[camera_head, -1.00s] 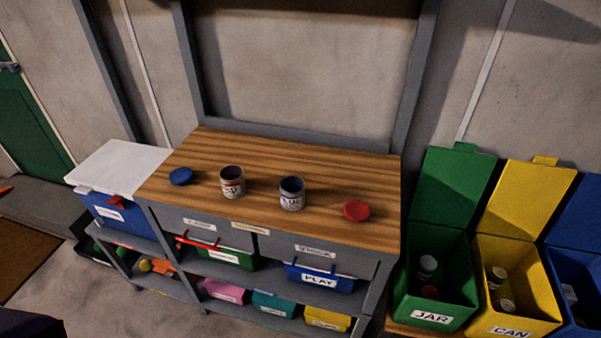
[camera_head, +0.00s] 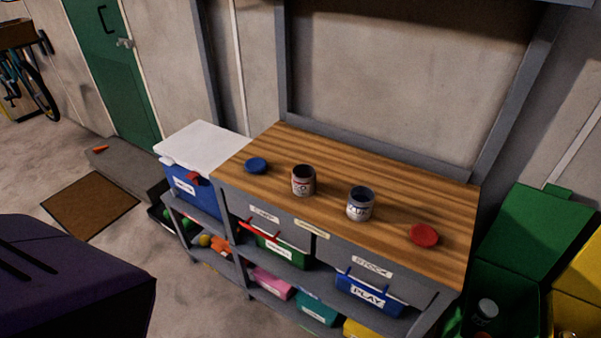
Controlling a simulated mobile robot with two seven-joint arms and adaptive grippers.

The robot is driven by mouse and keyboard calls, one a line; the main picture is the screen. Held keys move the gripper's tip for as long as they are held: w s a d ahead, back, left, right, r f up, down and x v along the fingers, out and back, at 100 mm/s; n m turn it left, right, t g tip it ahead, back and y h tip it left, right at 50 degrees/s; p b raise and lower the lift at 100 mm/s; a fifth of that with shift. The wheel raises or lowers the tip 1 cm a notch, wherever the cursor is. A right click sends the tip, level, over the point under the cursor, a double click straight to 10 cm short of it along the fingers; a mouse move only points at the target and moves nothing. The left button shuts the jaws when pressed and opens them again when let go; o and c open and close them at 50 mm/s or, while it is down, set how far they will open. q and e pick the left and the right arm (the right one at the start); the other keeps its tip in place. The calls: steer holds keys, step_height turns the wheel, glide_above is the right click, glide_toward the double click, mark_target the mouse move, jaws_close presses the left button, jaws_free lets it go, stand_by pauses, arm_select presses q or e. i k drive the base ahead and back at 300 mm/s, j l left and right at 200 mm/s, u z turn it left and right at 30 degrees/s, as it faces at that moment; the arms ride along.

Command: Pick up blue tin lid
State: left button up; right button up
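The blue tin lid (camera_head: 256,165) lies flat near the left end of the wooden workbench top (camera_head: 390,185). A tin with a reddish label (camera_head: 303,181) stands open to its right. A tin with a blue label (camera_head: 360,204) stands open further right. A red lid (camera_head: 424,235) lies near the right end of the bench. Neither of my grippers is in view.
A white-lidded blue cooler (camera_head: 205,148) stands left of the bench. Bins, including a blue one labelled PLAY (camera_head: 368,293), sit below. A green bin (camera_head: 522,232) stands at right. A dark purple object (camera_head: 75,285) fills the lower left. Floor between is clear.

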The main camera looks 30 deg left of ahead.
mark_target(254, 165)
steer(key=j+z, duration=0.45)
steer(key=k+j+z, duration=0.1)
steer(key=j+z, duration=0.15)
steer(key=z, duration=0.2)
steer(key=k+j+z, duration=0.1)
steer(key=j, duration=0.25)
steer(key=k+j+z, duration=0.2)
steer(key=k+j, duration=0.2)
steer(key=j, duration=0.2)
